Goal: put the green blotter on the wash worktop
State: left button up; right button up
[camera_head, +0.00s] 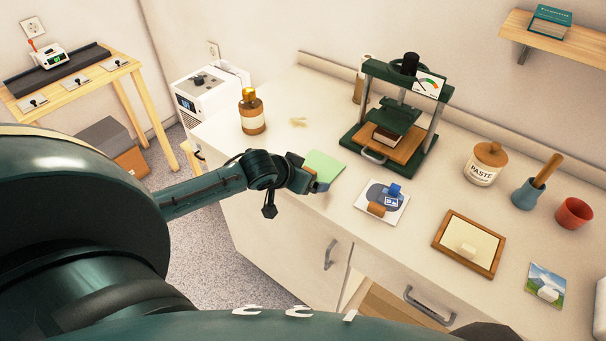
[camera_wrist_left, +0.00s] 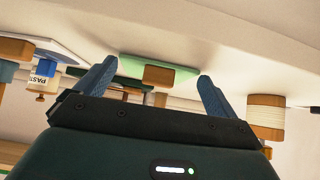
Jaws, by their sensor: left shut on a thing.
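The green blotter (camera_head: 325,166) is a flat pale-green piece near the front edge of the long pale worktop (camera_head: 300,100). It also shows in the left wrist view (camera_wrist_left: 130,68), with a brown wooden block (camera_wrist_left: 158,76) on its near face. My left gripper (camera_head: 318,186) is shut on the blotter; its blue fingers (camera_wrist_left: 155,82) stand at either side of it in the wrist view. I cannot tell whether the blotter touches the worktop. The frames do not label which surface is the wash worktop. My right gripper is not in view.
Right of the blotter lies a white-edged print (camera_head: 372,208) with small objects on it. A green press (camera_head: 400,125) stands behind, an amber bottle (camera_head: 252,115) at the left. A wooden frame (camera_head: 487,262), paste jar (camera_head: 484,165) and red cup (camera_head: 573,214) stand farther right. A wooden side table (camera_head: 95,87) stands far left.

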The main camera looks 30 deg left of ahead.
pick_arm(q)
jog(key=shift+f, duration=0.1)
jog(key=o, duration=0.6)
jog(key=shift+s+r, duration=0.1)
jog(key=shift+r, duration=0.15)
jog(key=d+v, duration=0.1)
jog(key=v, duration=1)
jog(key=s+d+f, duration=0.4)
jog(key=d+f, duration=0.1)
jog(key=s+d+f+m+h, duration=0.1)
jog(key=s+d+f, duration=0.3)
jog(key=f, duration=0.2)
jog(key=s+d+f+t+h, duration=0.1)
jog(key=s+d+f, duration=0.3)
jog(key=d+f, duration=0.1)
jog(key=shift+d+f+m+p, duration=0.25)
jog(key=shift+d+m+p, duration=0.05)
jog(key=shift+m, duration=0.1)
